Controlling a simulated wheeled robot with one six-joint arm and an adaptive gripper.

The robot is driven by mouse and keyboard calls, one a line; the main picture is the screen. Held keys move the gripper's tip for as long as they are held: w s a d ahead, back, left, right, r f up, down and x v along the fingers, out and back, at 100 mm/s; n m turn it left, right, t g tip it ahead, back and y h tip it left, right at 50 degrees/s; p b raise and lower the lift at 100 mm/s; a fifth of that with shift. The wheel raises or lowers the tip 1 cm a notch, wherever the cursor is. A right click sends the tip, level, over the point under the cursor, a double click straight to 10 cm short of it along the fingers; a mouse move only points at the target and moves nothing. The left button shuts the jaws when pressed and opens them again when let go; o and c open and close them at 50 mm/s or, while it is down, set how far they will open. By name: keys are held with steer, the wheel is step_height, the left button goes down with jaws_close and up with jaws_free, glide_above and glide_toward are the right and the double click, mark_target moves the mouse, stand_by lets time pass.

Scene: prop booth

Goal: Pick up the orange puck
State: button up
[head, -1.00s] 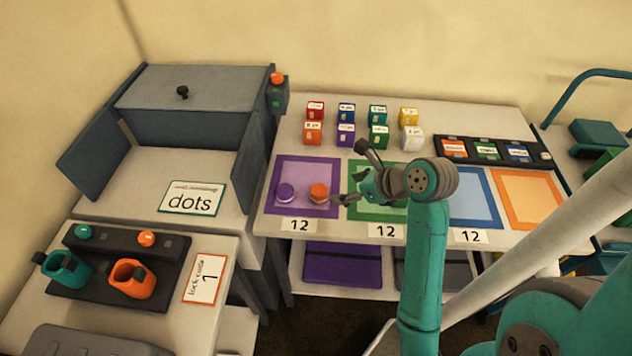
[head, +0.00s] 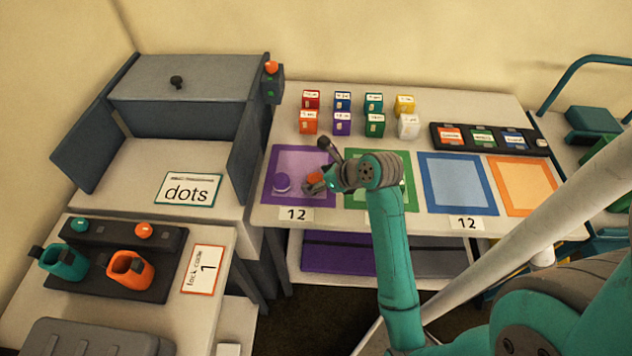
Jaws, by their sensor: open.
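The orange puck (head: 313,180) sits on the right part of the purple mat (head: 308,158) on the long table. My gripper (head: 320,182) is open and at the orange puck, coming from the right. The gripper and wrist hide part of the puck. I cannot tell whether the fingers are around it or touch it.
Green (head: 408,191), blue (head: 457,185) and orange (head: 524,186) mats lie to the right. Several small labelled boxes (head: 340,122) stand behind the mats. A black tray (head: 490,138) is at the back right. A grey cabinet (head: 185,85) stands at the left.

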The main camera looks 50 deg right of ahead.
mark_target(318, 180)
steer(key=c, duration=1.3)
steer(key=shift+o, duration=0.2)
step_height(318, 180, up, 8)
steer(key=shift+w+r, duration=0.1)
steer(key=shift+r, duration=0.85)
